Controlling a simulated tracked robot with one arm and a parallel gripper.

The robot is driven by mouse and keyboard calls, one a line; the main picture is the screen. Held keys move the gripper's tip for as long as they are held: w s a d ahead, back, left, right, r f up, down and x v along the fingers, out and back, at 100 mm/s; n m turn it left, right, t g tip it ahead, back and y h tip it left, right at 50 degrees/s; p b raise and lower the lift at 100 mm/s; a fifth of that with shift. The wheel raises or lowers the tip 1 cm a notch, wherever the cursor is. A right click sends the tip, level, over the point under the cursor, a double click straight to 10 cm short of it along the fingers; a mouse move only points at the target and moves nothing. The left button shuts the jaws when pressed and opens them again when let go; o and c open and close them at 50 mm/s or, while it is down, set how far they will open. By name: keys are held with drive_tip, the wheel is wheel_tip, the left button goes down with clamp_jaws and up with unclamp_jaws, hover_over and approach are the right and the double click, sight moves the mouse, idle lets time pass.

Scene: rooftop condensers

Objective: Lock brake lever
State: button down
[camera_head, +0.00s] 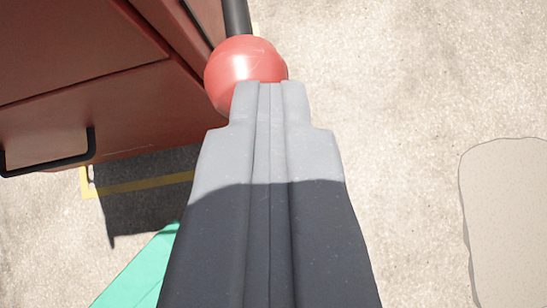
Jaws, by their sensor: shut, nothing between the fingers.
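The brake lever shows as a red ball knob (243,62) on a black rod (237,17) at the top centre of the view. The rod runs up out of the frame, beside a dark red cabinet. My gripper (269,88) is shut, with its grey fingers together and nothing between them. Its fingertips overlap the lower right part of the knob in the picture. I cannot tell whether they touch it. The rest of the lever and its pivot are out of view.
The dark red cabinet (90,75) with a black handle (50,160) fills the upper left. A yellow line (140,185) and a green surface (140,270) lie below it. A beige patch (505,220) is at the right. The pale ground (410,100) between is clear.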

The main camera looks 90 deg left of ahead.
drive_tip(key=s+d+r+p, duration=0.1)
drive_tip(key=s+d+p, duration=0.2)
drive_tip(key=s+d, duration=0.2)
drive_tip(key=d, duration=0.2)
drive_tip(key=shift+s+d, duration=0.15)
drive_tip(key=shift+d, duration=0.25)
idle(0.6)
drive_tip(key=w+d+r+m+t+h+p, duration=0.1)
drive_tip(key=w+d+r+h+p, duration=0.15)
drive_tip(key=r, duration=0.75)
drive_tip(key=w+d+r+m+t+h+p, duration=0.1)
drive_tip(key=d+r+m, duration=0.15)
drive_tip(key=r, duration=0.75)
drive_tip(key=w+d+r+m+t+h+p, duration=0.1)
drive_tip(key=d+r+t, duration=0.15)
drive_tip(key=r, duration=0.65)
drive_tip(key=s+a+r+m+t+p, duration=0.1)
drive_tip(key=s+a+r, duration=0.1)
drive_tip(key=r, duration=1)
drive_tip(key=s+a+r+m+t+h+p, duration=0.1)
drive_tip(key=s+r, duration=0.3)
drive_tip(key=r, duration=0.8)
drive_tip(key=s+a+r+m+t+h+p, duration=0.1)
drive_tip(key=s+a+r, duration=0.3)
drive_tip(key=r, duration=0.8)
drive_tip(key=shift+r+m+t+p, duration=0.3)
drive_tip(key=shift+m+t+p, duration=0.2)
drive_tip(key=shift+t, duration=0.35)
